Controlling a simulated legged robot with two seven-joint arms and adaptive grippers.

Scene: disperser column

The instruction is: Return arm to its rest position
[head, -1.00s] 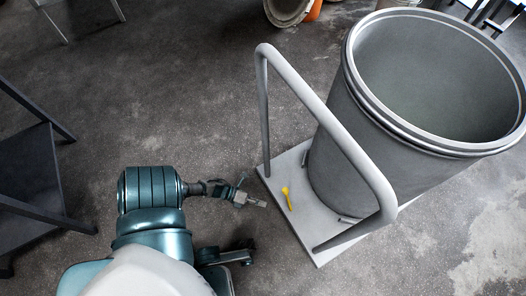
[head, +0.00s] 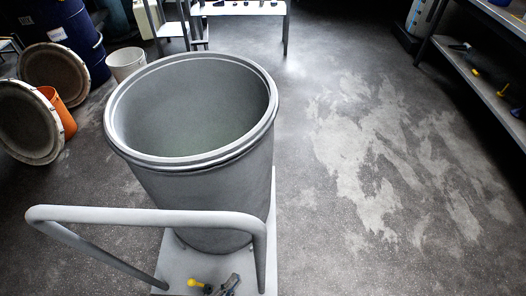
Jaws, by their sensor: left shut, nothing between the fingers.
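My left gripper (head: 230,284) shows at the bottom edge of the head view, low over the base of the grey cart (head: 262,235). It is shut and empty; most of its arm is cut off by the frame. A small yellow object (head: 194,283) lies on the cart's base just left of the gripper. I cannot tell whether they touch. My right gripper is not in view.
A large open grey bin (head: 200,190) stands on the cart, behind its handle rail (head: 140,217). Drums, an orange bucket (head: 58,112) and a white bucket (head: 127,64) stand at left. A shelf (head: 490,85) is at upper right. The floor right of the bin is clear.

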